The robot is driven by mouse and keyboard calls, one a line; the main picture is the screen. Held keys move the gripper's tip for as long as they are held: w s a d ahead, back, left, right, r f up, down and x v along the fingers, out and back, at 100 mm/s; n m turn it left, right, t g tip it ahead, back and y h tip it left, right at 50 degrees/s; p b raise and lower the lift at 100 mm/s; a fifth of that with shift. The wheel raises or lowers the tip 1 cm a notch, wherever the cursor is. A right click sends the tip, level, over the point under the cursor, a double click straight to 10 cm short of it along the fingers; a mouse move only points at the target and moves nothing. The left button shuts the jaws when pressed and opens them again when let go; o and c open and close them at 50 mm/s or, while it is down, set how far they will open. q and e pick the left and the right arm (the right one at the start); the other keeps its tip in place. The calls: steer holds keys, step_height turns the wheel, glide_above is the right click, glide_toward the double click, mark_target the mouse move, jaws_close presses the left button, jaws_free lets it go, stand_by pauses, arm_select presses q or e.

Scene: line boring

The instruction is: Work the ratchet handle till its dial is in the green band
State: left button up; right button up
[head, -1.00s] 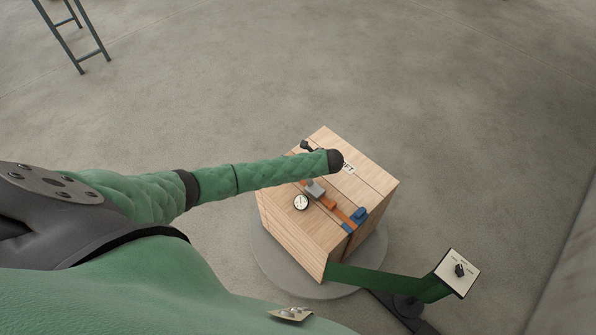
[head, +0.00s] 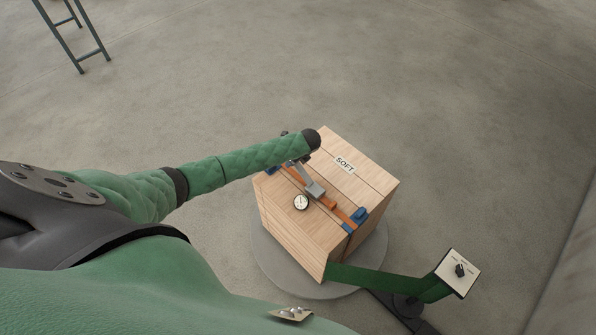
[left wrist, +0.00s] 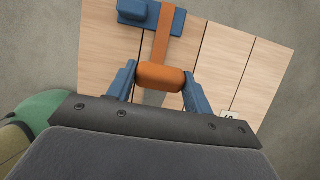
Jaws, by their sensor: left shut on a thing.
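A wooden crate (head: 370,180) carries an orange strap (head: 343,216) across its top, with a grey ratchet (head: 315,189) on it. A small round white dial (head: 301,202) sits beside the strap; its needle and any green band are too small to read. The ratchet's grey handle rises toward my left gripper (head: 305,158), whose jaws are mostly hidden by my arm. In the left wrist view, the blue fingers of my left gripper (left wrist: 159,88) stand either side of the orange handle grip (left wrist: 160,77) and are shut on it. My right gripper is not in view.
A blue hook fitting (head: 360,215) holds the strap at the crate's edge. The crate has a SOFT label (head: 345,164) and stands on a round grey base (head: 265,255). A knob panel (head: 458,271) stands at lower right. A ladder (head: 75,40) is far off; floor around is clear.

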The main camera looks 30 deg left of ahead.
arm_select(q)
steer(key=shift+s+f, duration=0.15)
steer(key=shift+f, duration=0.15)
steer(key=shift+w+a+f+g+h+b, duration=0.1)
steer(key=shift+a+f+g+h+b, duration=0.05)
steer(key=shift+a+f+h+b, duration=0.3)
steer(key=shift+w+a+f+g+h+b, duration=0.1)
steer(key=shift+a+f+g+h+b, duration=0.1)
steer(key=shift+f+h, duration=0.5)
steer(key=shift+h, duration=0.05)
steer(key=shift+w, duration=0.1)
